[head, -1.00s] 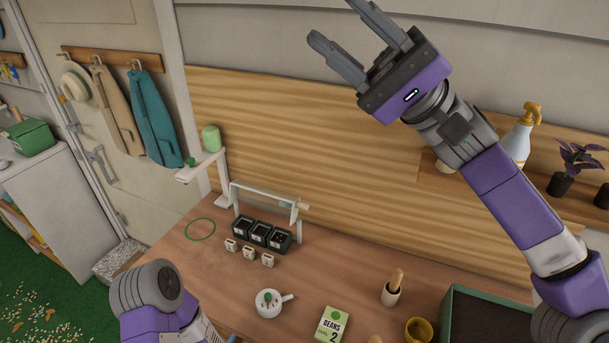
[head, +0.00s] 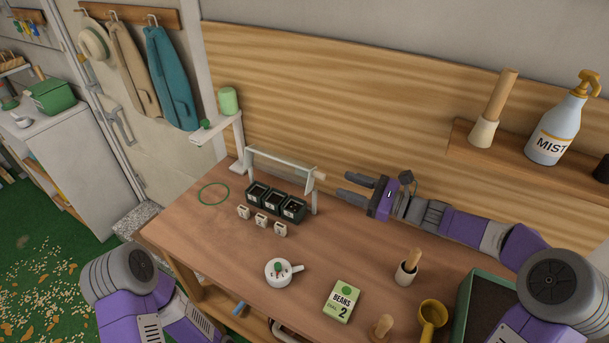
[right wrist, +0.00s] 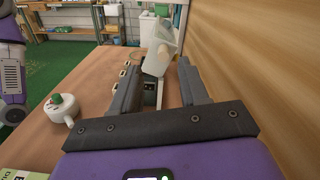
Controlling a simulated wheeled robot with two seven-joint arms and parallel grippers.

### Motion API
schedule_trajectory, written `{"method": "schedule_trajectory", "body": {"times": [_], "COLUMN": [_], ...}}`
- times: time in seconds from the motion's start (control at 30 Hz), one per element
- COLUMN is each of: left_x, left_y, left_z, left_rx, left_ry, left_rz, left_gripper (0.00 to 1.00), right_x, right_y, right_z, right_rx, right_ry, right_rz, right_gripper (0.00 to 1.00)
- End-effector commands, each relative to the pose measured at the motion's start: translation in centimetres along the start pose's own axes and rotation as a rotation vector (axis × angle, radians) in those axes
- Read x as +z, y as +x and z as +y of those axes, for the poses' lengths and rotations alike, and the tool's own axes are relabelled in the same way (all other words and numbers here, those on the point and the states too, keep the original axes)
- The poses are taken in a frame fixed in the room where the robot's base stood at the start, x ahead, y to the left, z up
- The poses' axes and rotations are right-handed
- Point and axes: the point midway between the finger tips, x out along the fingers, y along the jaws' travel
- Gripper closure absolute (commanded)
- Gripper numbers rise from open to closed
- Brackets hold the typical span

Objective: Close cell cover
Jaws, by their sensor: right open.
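The cell cover (head: 282,168) is a clear panel with a pale rail and a wooden knob (head: 320,176) at its right end. It stands raised behind and above a row of three dark cells (head: 276,203) on the bench. In the right wrist view the cover (right wrist: 160,38) shows end-on beyond the fingers. My right gripper (head: 350,188) is open and empty, to the right of the cover and apart from it, fingers pointing left towards the knob. In the right wrist view, the right gripper (right wrist: 158,66) frames the cells' end. Only my left arm shows at lower left; its gripper is out of view.
Small white tags (head: 261,220) stand before the cells. A post with a shelf (head: 218,128) rises left.

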Motion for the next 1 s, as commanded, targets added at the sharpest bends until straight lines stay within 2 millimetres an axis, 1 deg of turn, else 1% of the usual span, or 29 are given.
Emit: {"method": "schedule_trajectory", "body": {"times": [0.03, 0.1, 0.4, 0.5, 0.63, 0.87, 0.9, 0.97, 1.0], "left_x": [0.0, 0.0, 0.0, 0.0, -0.1, -0.1, -0.1, -0.1, -0.1], "left_y": [0.1, 0.2, 1.1, 1.2, 1.3, 1.3, 1.3, 1.3, 1.3], "left_z": [0.0, -0.1, -0.4, -0.4, -0.4, -0.4, -0.4, -0.4, -0.4], "left_rx": [0.0, 0.001, 0.001, 0.001, 0.001, 0.001, 0.001, 0.001, 0.001], "left_ry": [0.001, 0.001, 0.001, 0.001, 0.001, 0.001, 0.001, 0.001, 0.001], "left_rz": [0.0, 0.0, 0.0, 0.0, 0.0, 0.0, 0.0, 0.0, 0.0], "left_gripper": [0.71, 0.71, 0.71, 0.71, 0.71, 0.71, 0.71, 0.71, 0.71], "right_x": [-0.6, -0.9, -0.9, -0.8, -0.8, -0.7, -0.7, -0.7, -0.7], "right_y": [0.1, 0.7, 5.7, 6.7, 7.3, 7.4, 7.4, 7.4, 7.4], "right_z": [-0.2, -0.4, -0.3, -0.3, -0.4, -0.4, -0.4, -0.4, -0.4], "right_rx": [-0.012, -0.018, -0.012, -0.012, -0.013, -0.013, -0.013, -0.013, -0.013], "right_ry": [0.006, 0.008, 0.006, 0.005, 0.004, 0.004, 0.004, 0.004, 0.004], "right_rz": [0.011, 0.016, 0.013, 0.014, 0.014, 0.014, 0.014, 0.014, 0.014], "right_gripper": [0.56, 0.56, 0.56, 0.56, 0.56, 0.56, 0.59, 0.68, 0.74]}}
